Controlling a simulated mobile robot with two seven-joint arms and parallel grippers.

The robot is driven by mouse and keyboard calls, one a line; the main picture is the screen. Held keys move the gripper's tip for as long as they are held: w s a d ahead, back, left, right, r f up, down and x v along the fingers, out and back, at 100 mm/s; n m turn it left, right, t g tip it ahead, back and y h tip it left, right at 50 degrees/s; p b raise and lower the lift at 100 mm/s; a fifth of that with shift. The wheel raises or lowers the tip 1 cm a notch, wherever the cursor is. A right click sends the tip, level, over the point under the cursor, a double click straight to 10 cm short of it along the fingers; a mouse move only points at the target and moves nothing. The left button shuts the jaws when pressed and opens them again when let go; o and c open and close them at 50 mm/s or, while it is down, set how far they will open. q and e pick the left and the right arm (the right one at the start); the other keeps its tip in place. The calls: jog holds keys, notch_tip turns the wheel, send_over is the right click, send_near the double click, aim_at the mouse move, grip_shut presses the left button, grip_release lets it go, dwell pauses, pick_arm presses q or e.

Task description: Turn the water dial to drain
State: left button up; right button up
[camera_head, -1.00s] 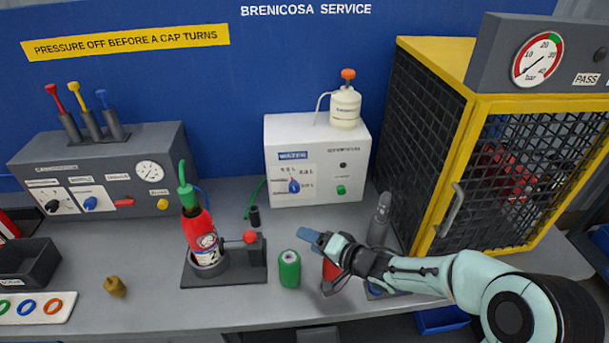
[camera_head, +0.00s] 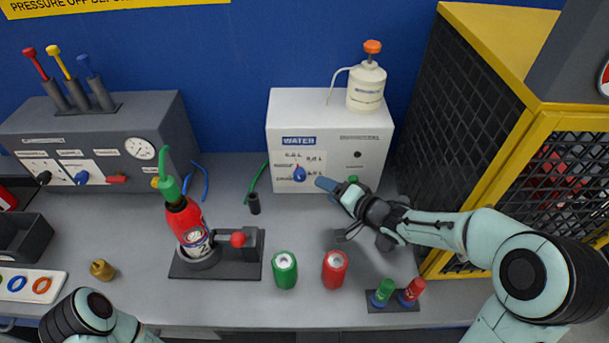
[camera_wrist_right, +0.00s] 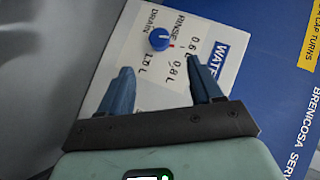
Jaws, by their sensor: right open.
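The water dial is a small blue knob (camera_head: 299,174) on the front of the white WATER box (camera_head: 330,113). In the right wrist view the blue dial (camera_wrist_right: 159,39) sits on a white label reading DRAIN, RINSE, 0.6 L, 0.8 L and 1.0 L, with a small red mark beside it. My right gripper (camera_head: 327,184) is just right of the dial, in front of the box. In the wrist view its two blue fingers (camera_wrist_right: 158,86) are apart and empty, with the dial ahead of them, not between them. My left gripper is out of view; only part of my left arm shows.
A red extinguisher (camera_head: 187,225) stands in a dark holder. A green can (camera_head: 284,270) and a red can (camera_head: 335,268) stand on the bench. A yellow-framed mesh cage (camera_head: 470,110) rises at right. A cream pump bottle (camera_head: 366,87) tops the box.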

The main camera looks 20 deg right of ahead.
aim_at(303, 177)
jog(key=x, duration=1.1)
jog(key=shift+w+a+f+b, duration=0.15)
jog(key=shift+w+b, duration=0.1)
jog(key=shift+b, duration=0.15)
jog(key=shift+c, duration=0.4)
jog(key=c, duration=1)
